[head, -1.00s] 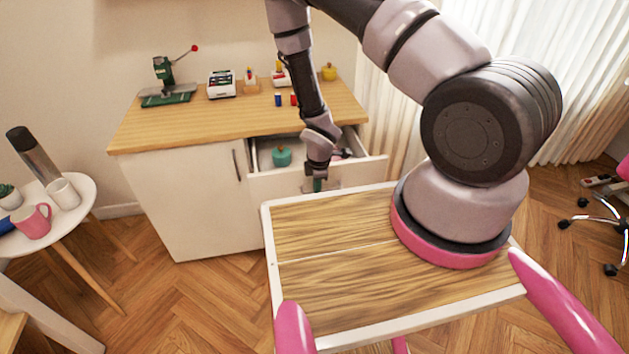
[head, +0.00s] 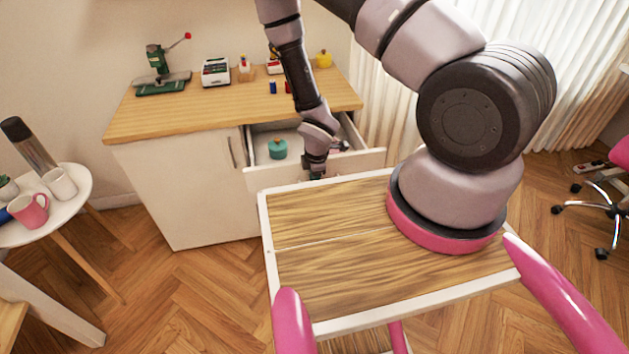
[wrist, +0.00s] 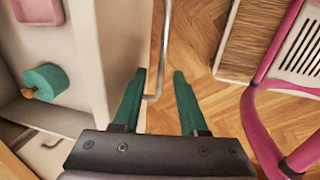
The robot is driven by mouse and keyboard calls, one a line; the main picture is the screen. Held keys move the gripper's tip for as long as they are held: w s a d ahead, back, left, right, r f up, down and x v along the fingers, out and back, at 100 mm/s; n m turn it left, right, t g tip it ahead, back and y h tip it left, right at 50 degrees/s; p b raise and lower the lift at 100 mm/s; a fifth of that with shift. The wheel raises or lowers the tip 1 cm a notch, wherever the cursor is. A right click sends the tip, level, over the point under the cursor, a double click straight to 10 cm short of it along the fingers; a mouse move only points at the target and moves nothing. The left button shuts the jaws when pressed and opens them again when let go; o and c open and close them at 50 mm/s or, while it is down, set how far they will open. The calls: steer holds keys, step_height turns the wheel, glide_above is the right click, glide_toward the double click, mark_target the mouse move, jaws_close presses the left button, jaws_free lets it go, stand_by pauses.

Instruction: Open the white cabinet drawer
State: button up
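The white cabinet (head: 190,195) with a wooden top stands against the wall. Its upper right drawer (head: 355,163) is pulled well out, and a teal pot (head: 278,149) sits inside it. The pot (wrist: 45,83) and the drawer's white front (wrist: 122,45) also show in the wrist view. My gripper (head: 316,172) is at the drawer front. In the wrist view my gripper (wrist: 159,82) has its green fingers apart. The metal bar handle (wrist: 163,45) lies between the fingertips in the picture; I cannot tell whether either finger touches it. No grip on the handle shows.
My wooden-topped base stands close in front of the drawer. A round white side table (head: 75,205) with mugs and a flask is at the left. An office chair (head: 600,195) is at the right. A green press (head: 160,75) and small items stand on the cabinet top.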

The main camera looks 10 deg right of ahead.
step_height(320, 180, up, 11)
steer(key=s, duration=0.2)
steer(key=shift+f, duration=0.2)
stand_by(0.5)
steer(key=w+d+r+m+t, duration=0.1)
steer(key=w+d+r+m, duration=0.35)
steer(key=r, duration=1.05)
steer(key=d+r+m+t, duration=0.1)
steer(key=r+m, duration=0.7)
steer(key=r, duration=0.7)
steer(key=s+d+r+m+t+y, duration=0.2)
steer(key=s+r+m, duration=0.8)
steer(key=s+r, duration=0.5)
step_height(320, 180, up, 5)
steer(key=shift+s+d+f+t, duration=0.2)
steer(key=shift+s+d+t, duration=0.2)
steer(key=shift+t, duration=0.1)
